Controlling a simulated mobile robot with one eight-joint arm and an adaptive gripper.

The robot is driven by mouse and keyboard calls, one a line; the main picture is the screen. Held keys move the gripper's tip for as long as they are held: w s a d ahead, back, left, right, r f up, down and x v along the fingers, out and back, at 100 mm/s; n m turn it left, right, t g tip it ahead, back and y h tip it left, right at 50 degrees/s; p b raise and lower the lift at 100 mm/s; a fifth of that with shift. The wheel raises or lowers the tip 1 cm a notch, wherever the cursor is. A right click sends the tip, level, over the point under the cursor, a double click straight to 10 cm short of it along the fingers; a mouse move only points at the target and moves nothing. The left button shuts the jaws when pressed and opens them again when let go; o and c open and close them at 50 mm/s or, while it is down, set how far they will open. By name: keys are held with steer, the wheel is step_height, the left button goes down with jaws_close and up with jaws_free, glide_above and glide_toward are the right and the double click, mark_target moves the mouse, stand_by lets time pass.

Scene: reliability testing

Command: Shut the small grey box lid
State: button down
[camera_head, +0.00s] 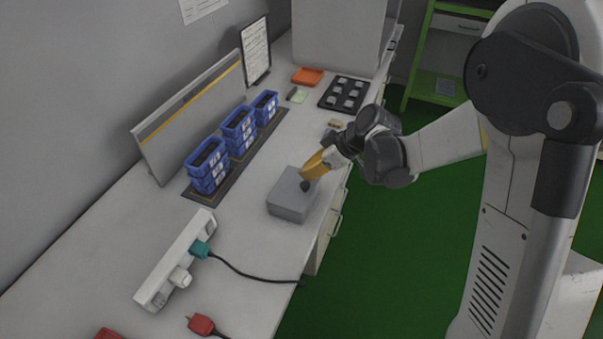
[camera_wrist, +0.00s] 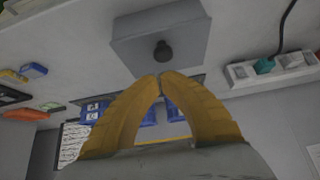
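The small grey box (camera_head: 287,206) sits on the white bench near its right edge. Its grey lid (camera_head: 287,184) looks flat over the top, with no clear gap, and bears a dark round knob (camera_head: 305,186). The box (camera_wrist: 190,22) and knob (camera_wrist: 163,52) also show in the wrist view, at the top. My gripper (camera_head: 304,177) has yellow fingers and is just above the lid, beside the knob. In the wrist view its fingertips (camera_wrist: 160,77) meet with nothing visible between them, slightly apart from the knob in the picture. I cannot tell whether they touch the lid.
Blue bins (camera_head: 238,130) stand on a dark mat left of the box. A white power strip (camera_head: 177,262) with a teal plug and black cable lies in front. A black tray (camera_head: 343,94) and an orange tray (camera_head: 307,76) lie farther back. Bare bench surrounds the box.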

mark_target(313, 189)
steer(key=shift+s+d+f+b, duration=0.1)
steer(key=shift+d+f+b, duration=0.2)
steer(key=shift+f+b, duration=0.2)
steer(key=shift+s+d+f+b, duration=0.1)
steer(key=shift+d+f+b, duration=0.25)
steer(key=shift+f, duration=0.2)
steer(key=shift+d+f+t+y+b, duration=0.2)
steer(key=shift+f+t+y+b, duration=0.1)
steer(key=shift+f+y+b, duration=0.25)
steer(key=shift+s+r, duration=0.1)
